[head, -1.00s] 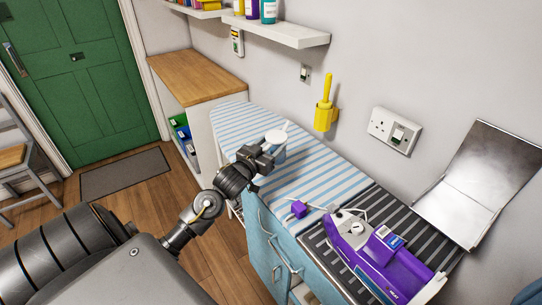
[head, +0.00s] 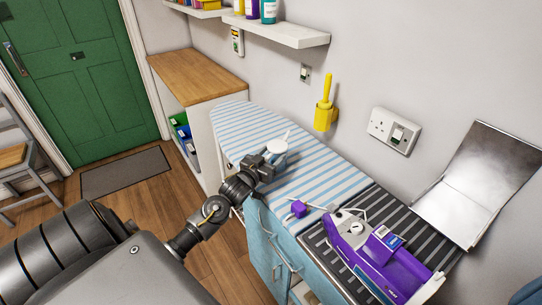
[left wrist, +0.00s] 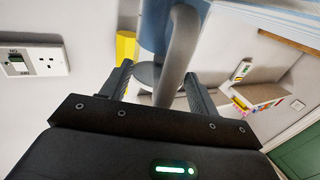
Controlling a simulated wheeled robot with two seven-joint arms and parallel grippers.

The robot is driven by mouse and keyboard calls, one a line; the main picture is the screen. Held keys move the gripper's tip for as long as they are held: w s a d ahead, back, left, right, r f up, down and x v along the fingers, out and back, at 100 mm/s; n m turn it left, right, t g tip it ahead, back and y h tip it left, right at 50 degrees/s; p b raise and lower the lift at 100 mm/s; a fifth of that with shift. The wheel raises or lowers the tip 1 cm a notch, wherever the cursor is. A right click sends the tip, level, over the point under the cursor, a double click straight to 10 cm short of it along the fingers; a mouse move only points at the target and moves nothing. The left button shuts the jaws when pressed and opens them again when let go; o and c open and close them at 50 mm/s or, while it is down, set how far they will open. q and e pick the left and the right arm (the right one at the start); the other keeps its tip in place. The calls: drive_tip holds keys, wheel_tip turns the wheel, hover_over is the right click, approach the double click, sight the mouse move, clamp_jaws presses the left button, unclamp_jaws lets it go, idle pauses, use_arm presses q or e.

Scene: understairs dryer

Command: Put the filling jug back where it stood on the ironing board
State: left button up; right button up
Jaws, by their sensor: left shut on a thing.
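The filling jug (head: 277,147) is pale with a light lid and spout. It shows in the head view over the near edge of the striped ironing board (head: 240,125). My left gripper (head: 264,161) is shut on its handle. In the left wrist view the grey curved handle (left wrist: 180,50) stands between the two fingers of my left gripper (left wrist: 160,88), with the blue-grey jug body behind it. I cannot tell whether the jug's base touches the board, because the gripper hides part of it. My right gripper is not in view.
A yellow holder (head: 325,115) hangs on the wall behind the board. The board's striped far end is clear.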

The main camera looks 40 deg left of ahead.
use_arm(q)
drive_tip(key=o, duration=1.2)
drive_tip(key=shift+c, duration=0.2)
drive_tip(key=shift+r, duration=0.1)
drive_tip(key=s+d+b, duration=0.1)
drive_tip(key=s, duration=1.1)
drive_tip(key=shift+d, duration=0.1)
